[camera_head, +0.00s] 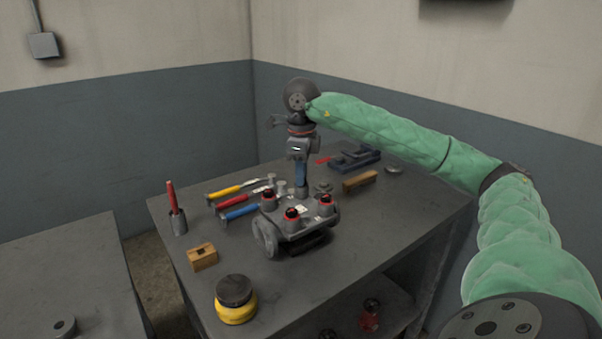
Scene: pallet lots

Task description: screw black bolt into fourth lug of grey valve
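The grey valve (292,232) stands on the dark workbench, near its middle. Red-ringed dark tops show on several of its near and side lugs. My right gripper (301,183) reaches in from the right and points straight down over the far lug of the valve. Its blue fingers look like one narrow column, and a dark grey cylindrical part sits right below them. I cannot tell whether that part is the black bolt or the lug, nor whether the fingers grip it. My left gripper is out of view.
Hammers with yellow, red and blue handles (240,212) lie left of the valve. A red tool in a grey cup (179,222), a wooden block (202,257) and a yellow-black round container (235,299) stand near the left edge. A blue plane (355,158) and a wooden piece (360,179) lie behind.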

